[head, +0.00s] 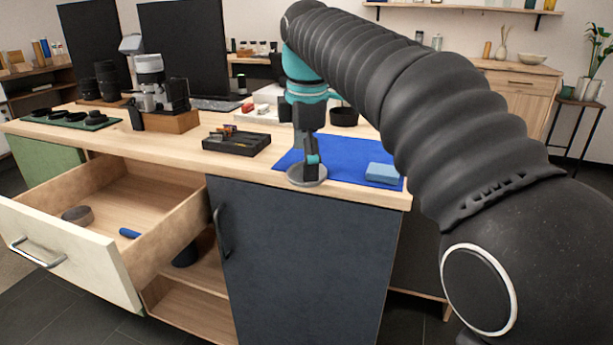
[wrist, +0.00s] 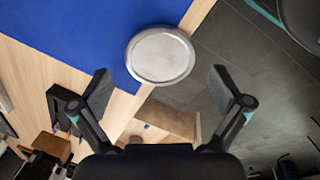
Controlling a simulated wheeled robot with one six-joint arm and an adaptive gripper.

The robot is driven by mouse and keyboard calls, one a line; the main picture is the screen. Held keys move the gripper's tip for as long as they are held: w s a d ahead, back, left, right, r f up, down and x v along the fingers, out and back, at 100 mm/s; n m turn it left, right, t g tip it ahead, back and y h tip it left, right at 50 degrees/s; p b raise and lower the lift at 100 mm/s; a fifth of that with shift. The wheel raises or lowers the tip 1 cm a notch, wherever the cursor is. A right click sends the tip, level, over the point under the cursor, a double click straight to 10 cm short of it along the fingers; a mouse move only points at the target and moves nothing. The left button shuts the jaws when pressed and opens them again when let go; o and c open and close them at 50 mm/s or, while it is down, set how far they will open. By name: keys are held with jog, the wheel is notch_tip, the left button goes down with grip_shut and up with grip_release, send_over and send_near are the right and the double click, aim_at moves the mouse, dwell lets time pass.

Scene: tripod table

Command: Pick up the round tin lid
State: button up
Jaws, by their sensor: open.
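The round tin lid (head: 296,180) is a flat, grey metal disc at the front edge of the wooden counter. In the wrist view the lid (wrist: 160,55) lies partly over the blue mat (wrist: 75,30) and partly past the counter edge, with dark floor behind its right side. My gripper (head: 311,170) is above the lid and hides part of it in the head view. In the wrist view my gripper's fingers (wrist: 161,78) are spread wide and empty, one to each side of the lid's near edge. I cannot tell the exact height gap.
A blue block (head: 383,173) lies on the mat to the right. A black divided tray (head: 236,142) stands to the left on the counter (head: 190,151). An open drawer (head: 125,205) juts out at the front left. A dark bowl (head: 344,117) is behind my gripper.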

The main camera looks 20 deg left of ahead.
jog(key=shift+w+f, duration=0.1)
jog(key=shift+f, duration=0.7)
jog(key=shift+c, duration=0.3)
jog(key=c, duration=0.5)
jog(key=shift+c, duration=0.2)
jog(key=shift+r, duration=0.15)
